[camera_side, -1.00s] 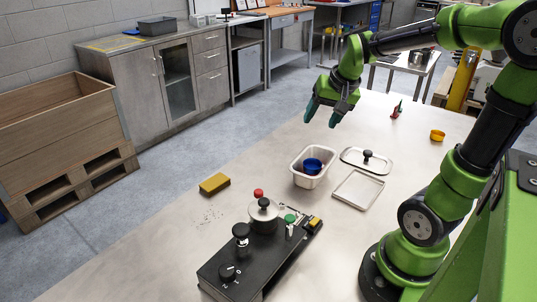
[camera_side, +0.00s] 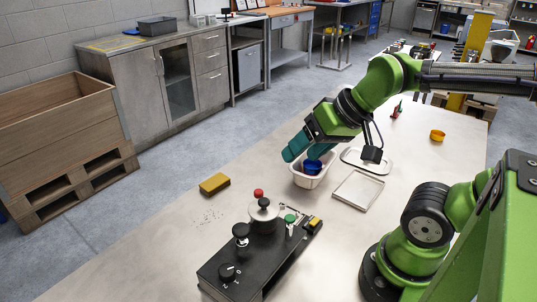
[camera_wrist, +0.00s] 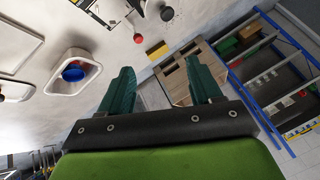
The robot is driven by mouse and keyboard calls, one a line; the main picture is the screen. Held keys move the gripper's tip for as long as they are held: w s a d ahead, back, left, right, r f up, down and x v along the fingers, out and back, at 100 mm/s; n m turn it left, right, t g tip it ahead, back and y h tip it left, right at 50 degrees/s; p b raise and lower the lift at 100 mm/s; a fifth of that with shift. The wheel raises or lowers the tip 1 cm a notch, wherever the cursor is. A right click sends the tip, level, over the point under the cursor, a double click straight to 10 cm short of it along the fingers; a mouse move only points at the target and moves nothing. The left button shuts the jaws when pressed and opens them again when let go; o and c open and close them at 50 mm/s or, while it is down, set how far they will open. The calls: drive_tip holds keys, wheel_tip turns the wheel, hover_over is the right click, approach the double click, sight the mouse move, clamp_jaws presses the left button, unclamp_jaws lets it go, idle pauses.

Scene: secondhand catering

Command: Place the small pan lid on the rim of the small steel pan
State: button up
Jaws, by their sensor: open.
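The rectangular steel pan (camera_side: 297,177) stands on the table with a blue bowl (camera_side: 313,166) inside it. The pan also shows in the wrist view (camera_wrist: 91,68), left of my fingers. A flat steel lid (camera_side: 380,168) with rounded corners lies on the table to the right of the pan; my wrist parts hide its knob. It partly shows at the wrist view's left edge (camera_wrist: 12,90). My gripper (camera_side: 298,150) is open and empty, tilted, with its teal fingers above the pan's back left side in the side view. The two fingers stand apart in the wrist view (camera_wrist: 162,72).
A shallow steel tray (camera_side: 358,189) lies in front of the lid. A black unit (camera_side: 258,257) with knobs and a round steel piece (camera_side: 264,213) stands at the front. A yellow sponge (camera_side: 214,184) lies left, an orange-yellow cup (camera_side: 437,135) at back right.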

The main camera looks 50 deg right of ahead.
drive_tip(key=w+d+f+m+g+h, duration=0.1)
drive_tip(key=d+f+m, duration=0.1)
drive_tip(key=d+m, duration=0.8)
drive_tip(key=w+d+f+m+g+h, duration=0.1)
drive_tip(key=d+f+m, duration=0.2)
drive_tip(key=d+m, duration=0.65)
drive_tip(key=s+d+f+m+g+h, duration=0.15)
drive_tip(key=s+d+m, duration=0.25)
drive_tip(key=d+m, duration=0.65)
drive_tip(key=s+d+m+h, duration=0.2)
drive_tip(key=s+d+m, duration=0.2)
drive_tip(key=d+m, duration=0.6)
drive_tip(key=shift+m+y, duration=0.25)
drive_tip(key=shift+m, duration=0.05)
drive_tip(key=x, duration=0.3)
drive_tip(key=a+x, duration=0.1)
drive_tip(key=x, duration=0.6)
drive_tip(key=shift+a+f, duration=0.15)
drive_tip(key=shift+f, duration=0.35)
drive_tip(key=shift+a+x, duration=0.15)
drive_tip(key=shift+x, duration=1.2)
drive_tip(key=shift+a+x, duration=0.2)
drive_tip(key=shift+x, duration=1.15)
drive_tip(key=shift+s+f, duration=0.1)
drive_tip(key=shift+s, duration=0.05)
drive_tip(key=shift+c, duration=0.5)
